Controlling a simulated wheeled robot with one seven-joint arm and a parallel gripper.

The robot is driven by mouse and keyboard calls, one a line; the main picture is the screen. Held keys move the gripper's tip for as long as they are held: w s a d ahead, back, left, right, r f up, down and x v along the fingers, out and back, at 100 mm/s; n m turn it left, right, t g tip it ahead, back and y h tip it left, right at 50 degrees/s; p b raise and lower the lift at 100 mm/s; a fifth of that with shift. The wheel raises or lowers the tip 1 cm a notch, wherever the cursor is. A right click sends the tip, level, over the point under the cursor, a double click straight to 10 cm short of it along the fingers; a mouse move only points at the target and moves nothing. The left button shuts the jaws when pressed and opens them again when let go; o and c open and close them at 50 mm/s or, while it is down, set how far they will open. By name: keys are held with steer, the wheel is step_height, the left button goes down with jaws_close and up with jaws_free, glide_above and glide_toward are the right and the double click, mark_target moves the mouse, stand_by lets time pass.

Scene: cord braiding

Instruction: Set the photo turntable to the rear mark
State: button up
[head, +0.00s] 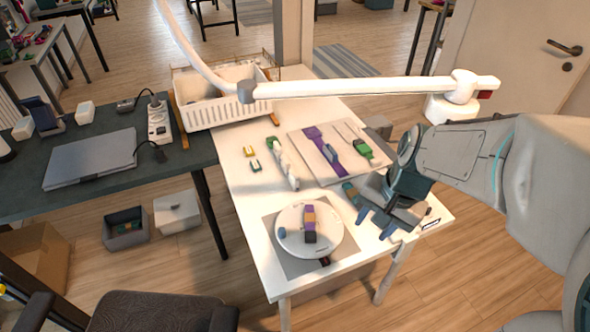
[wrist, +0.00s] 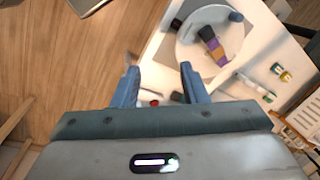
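The photo turntable (head: 328,232) is a round white disc on a grey square mat (head: 275,258) near the table's front edge. A blue knob (head: 282,233) stands at its left rim, and a purple, orange and black strip (head: 309,218) lies across its middle. A small dark red and black piece (head: 324,261) sits at its front edge. The turntable also shows in the wrist view (wrist: 190,50), with the blue knob (wrist: 236,16) at its upper right. My gripper (head: 374,223) is open and empty, right of the turntable and apart from it. I cannot make out a rear mark.
A board (head: 317,170) with purple and green pieces lies behind my gripper. A white basket (head: 222,108) stands at the back. A white lamp arm (head: 350,88) crosses above the table.

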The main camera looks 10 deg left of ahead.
mark_target(282, 229)
steer(key=w+a+f+m+y, duration=0.2)
steer(key=w+a+f+m, duration=0.1)
steer(key=m, duration=0.1)
steer(key=w+a+f+m+g+y+p, duration=0.1)
steer(key=w+a+f+m+y, duration=0.1)
steer(key=w+a+f+m, duration=0.1)
steer(key=w+a+f+m+g+y, duration=0.1)
steer(key=w+a+f+m+y, duration=0.1)
steer(key=w+a+f+m, duration=0.1)
steer(key=shift+w+a+m+y, duration=0.1)
steer(key=shift+a+m+y, duration=0.3)
steer(key=shift+a+m, duration=0.6)
steer(key=shift+n, duration=0.3)
steer(key=x, duration=1.3)
steer(key=shift+a+r+p, duration=0.15)
steer(key=shift+p, duration=0.15)
jaws_close()
